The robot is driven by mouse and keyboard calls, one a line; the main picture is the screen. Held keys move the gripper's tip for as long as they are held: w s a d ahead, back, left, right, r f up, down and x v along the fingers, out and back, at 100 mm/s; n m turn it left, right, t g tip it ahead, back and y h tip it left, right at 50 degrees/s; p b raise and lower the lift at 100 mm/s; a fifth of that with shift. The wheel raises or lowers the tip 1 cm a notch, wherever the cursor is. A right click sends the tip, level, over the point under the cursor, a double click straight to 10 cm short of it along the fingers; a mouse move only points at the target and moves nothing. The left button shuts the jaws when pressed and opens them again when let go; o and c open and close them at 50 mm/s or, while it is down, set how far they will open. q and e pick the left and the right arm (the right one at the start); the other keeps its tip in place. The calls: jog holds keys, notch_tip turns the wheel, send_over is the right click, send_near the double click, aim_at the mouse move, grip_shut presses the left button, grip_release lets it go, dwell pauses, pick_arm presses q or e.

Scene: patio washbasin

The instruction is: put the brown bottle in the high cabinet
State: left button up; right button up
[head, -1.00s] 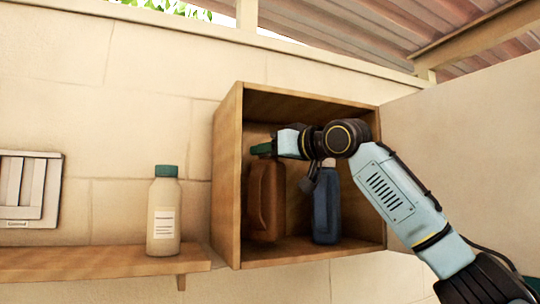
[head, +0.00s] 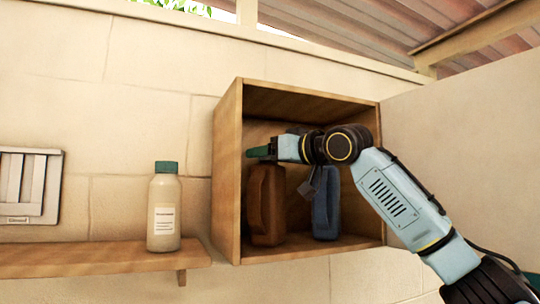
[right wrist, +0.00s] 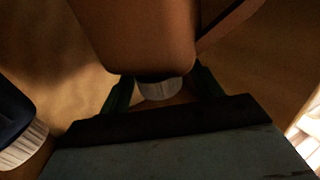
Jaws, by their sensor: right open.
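The brown bottle (head: 267,205) stands upright inside the open wooden cabinet (head: 228,180), in its left part. Its pale cap (right wrist: 162,89) shows in the right wrist view, below the brown body (right wrist: 140,35) in that picture. My right gripper (head: 258,152) reaches in from the right at the bottle's top. Its green fingers are open, one on each side of the cap, in the right wrist view (right wrist: 162,92). I cannot tell whether they touch it. My left gripper is not in view.
A blue bottle (head: 326,205) stands right of the brown one, partly behind my wrist. The cabinet door (head: 465,120) is swung open on the right. A cream bottle with a green cap (head: 164,210) stands on the wooden shelf (head: 80,262) at left.

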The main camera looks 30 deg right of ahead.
jog(key=shift+r, duration=0.25)
jog(key=shift+s+d+f, duration=0.1)
jog(key=shift+s+d, duration=0.05)
jog(key=shift+s, duration=0.2)
jog(key=b+v, duration=0.4)
jog(key=v, duration=0.7)
jog(key=shift+s, duration=0.1)
